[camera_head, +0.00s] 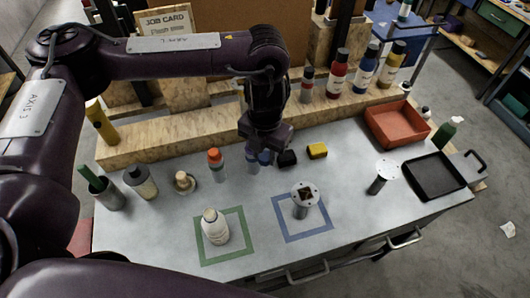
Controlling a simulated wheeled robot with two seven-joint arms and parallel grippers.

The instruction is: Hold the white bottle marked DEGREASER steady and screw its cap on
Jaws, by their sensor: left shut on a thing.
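A white bottle (215,230) with a beige top stands upright inside the green taped square at the front of the bench. Its label is too small to read. My left gripper (264,150) points down over the middle of the bench, behind and to the right of the white bottle and apart from it. It is shut on a small blue thing (265,158), mostly hidden by the fingers; I cannot tell whether this is the cap. My right gripper is not in view.
An orange-capped bottle (216,163) stands left of the gripper. A black block (287,159) and a yellow block (317,151) lie right of it. A round-topped metal holder (304,197) stands in the blue square. A red tray (397,124) and black tray (434,177) are at right.

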